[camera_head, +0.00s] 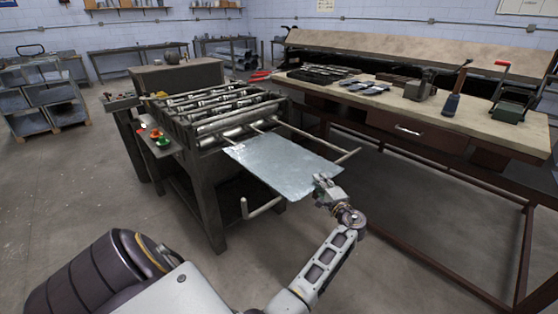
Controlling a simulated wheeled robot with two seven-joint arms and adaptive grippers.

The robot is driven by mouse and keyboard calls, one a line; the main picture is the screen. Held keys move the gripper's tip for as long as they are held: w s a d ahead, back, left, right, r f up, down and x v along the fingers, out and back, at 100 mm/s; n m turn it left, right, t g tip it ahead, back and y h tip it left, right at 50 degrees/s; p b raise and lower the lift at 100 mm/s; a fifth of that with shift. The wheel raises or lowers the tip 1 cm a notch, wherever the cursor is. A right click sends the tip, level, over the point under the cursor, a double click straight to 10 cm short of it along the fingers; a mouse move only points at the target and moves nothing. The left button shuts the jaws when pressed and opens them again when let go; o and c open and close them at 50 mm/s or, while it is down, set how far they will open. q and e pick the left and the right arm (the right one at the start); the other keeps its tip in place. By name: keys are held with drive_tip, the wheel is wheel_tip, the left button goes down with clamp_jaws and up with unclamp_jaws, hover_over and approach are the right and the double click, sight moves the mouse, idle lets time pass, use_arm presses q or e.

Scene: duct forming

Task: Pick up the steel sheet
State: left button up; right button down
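The steel sheet (283,166) is a thin, flat grey plate. It lies roughly level at the front of the roller machine (215,117), over rods that stick out from it. My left gripper (322,180) is at the sheet's near right corner, with its fingers overlapping the edge in this view. The fingers are too small to tell whether they are closed on the sheet. My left arm reaches up to it from the bottom of the picture. My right gripper is not in view.
A long workbench (430,117) with tools, a vise-like device and a drawer stands at the right. A bent handle (262,207) sticks out low at the machine's front. The floor (80,190) at left is clear.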

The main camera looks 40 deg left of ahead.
use_arm(q)
drive_tip(key=shift+c, duration=0.2)
clamp_jaws()
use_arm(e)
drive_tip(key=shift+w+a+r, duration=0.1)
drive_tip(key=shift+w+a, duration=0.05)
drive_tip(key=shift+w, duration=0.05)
use_arm(q)
drive_tip(key=shift+r, duration=0.1)
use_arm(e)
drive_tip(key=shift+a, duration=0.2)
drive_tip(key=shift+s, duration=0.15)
